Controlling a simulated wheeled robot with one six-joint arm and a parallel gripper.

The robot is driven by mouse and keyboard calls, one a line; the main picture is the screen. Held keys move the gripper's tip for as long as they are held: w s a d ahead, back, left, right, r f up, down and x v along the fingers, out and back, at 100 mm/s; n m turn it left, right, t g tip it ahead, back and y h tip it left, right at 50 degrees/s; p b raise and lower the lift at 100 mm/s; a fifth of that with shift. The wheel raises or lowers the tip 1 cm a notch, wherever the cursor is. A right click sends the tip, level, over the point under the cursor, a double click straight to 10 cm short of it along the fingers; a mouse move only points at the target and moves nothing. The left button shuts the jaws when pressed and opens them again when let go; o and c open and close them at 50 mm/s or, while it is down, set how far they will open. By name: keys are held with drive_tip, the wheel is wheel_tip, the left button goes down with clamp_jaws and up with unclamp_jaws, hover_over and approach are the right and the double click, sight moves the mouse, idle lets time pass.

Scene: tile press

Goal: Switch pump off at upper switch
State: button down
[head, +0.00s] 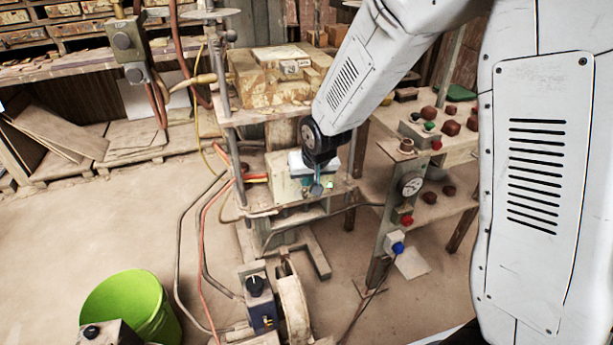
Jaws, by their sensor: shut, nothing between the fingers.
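My gripper (317,187) is at the centre of the picture, small and partly hidden by its own wrist. Its fingers are together with nothing seen between them. It is in front of a pale box (285,185) on the press's middle level; I cannot tell whether it touches it. A grey box with two round knobs (127,42) hangs at upper left. A dark box with a black knob (256,287) stands low by a pale wheel (292,305), perhaps the pump. Which control is the upper switch is not clear, and no on or off marking is readable.
A post at right carries a gauge (411,184), a red button (406,220) and a blue knob (397,248). Hoses (203,235) run down the press's left side. A green bucket (133,305) stands at lower left. Floor (110,220) at left is clear.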

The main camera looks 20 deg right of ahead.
drive_tip(key=shift+w+a+r, duration=0.1)
drive_tip(key=shift+w+r, duration=0.25)
drive_tip(key=shift+w, duration=0.4)
drive_tip(key=shift+s, duration=0.1)
